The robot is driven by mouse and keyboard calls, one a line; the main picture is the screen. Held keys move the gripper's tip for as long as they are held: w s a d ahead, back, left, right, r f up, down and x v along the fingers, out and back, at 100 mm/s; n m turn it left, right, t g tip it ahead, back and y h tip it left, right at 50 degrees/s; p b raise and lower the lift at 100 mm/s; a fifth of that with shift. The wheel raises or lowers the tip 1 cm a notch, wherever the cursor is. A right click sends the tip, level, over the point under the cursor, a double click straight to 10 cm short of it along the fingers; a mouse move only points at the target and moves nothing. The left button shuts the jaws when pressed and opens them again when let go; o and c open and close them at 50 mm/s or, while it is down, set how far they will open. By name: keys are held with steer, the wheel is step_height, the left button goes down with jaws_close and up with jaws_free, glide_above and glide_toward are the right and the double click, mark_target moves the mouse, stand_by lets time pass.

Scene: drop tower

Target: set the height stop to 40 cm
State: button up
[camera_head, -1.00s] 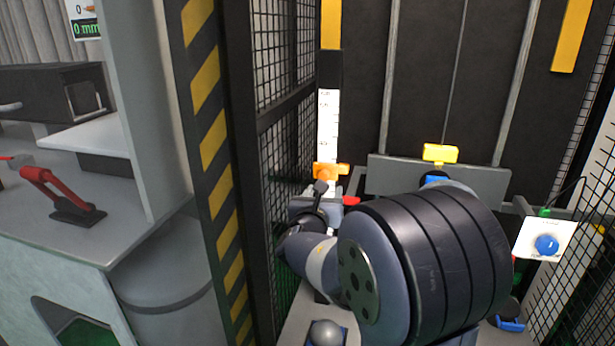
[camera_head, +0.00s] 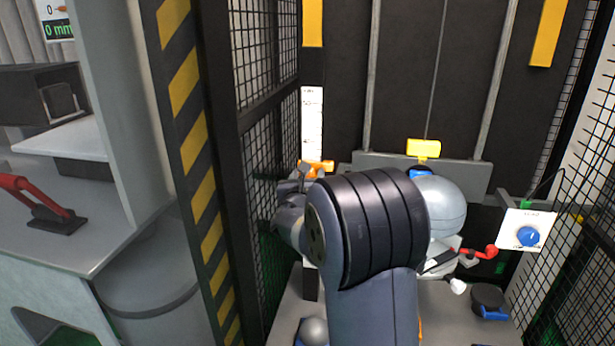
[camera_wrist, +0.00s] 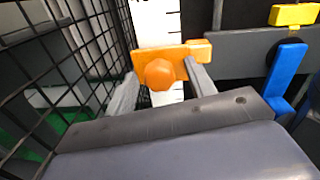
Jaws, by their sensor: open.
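The orange height stop (camera_head: 318,166) sits low on the white scale (camera_head: 312,120) at the back left of the tower. In the wrist view the stop's round knob (camera_wrist: 160,74) faces me, with its orange block (camera_wrist: 190,50) behind it and the scale (camera_wrist: 160,18) rising above. My gripper (camera_wrist: 158,82) is open, with one finger on each side of the knob. I cannot tell whether either finger touches it. In the head view my arm hides most of the gripper. The scale's marks are too small to read surely.
Black mesh (camera_head: 268,100) stands close left of the gripper. A yellow block (camera_head: 424,149) above a blue part (camera_wrist: 284,80) is to the right on a grey crossbar (camera_head: 385,163). A panel with a blue knob (camera_head: 528,236) and a red-tipped part (camera_head: 490,252) are farther right.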

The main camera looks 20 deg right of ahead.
steer(key=shift+c, duration=0.4)
jaws_close()
step_height(320, 180, up, 10)
steer(key=p, duration=0.4)
steer(key=shift+r+p, duration=0.1)
steer(key=shift+p, duration=0.3)
steer(key=shift+o, duration=0.4)
jaws_free()
steer(key=shift+s, duration=0.1)
steer(key=b+v, duration=0.1)
steer(key=v, duration=0.9)
steer(key=shift+s+a, duration=0.2)
steer(key=shift+s, duration=0.1)
steer(key=shift+w, duration=0.1)
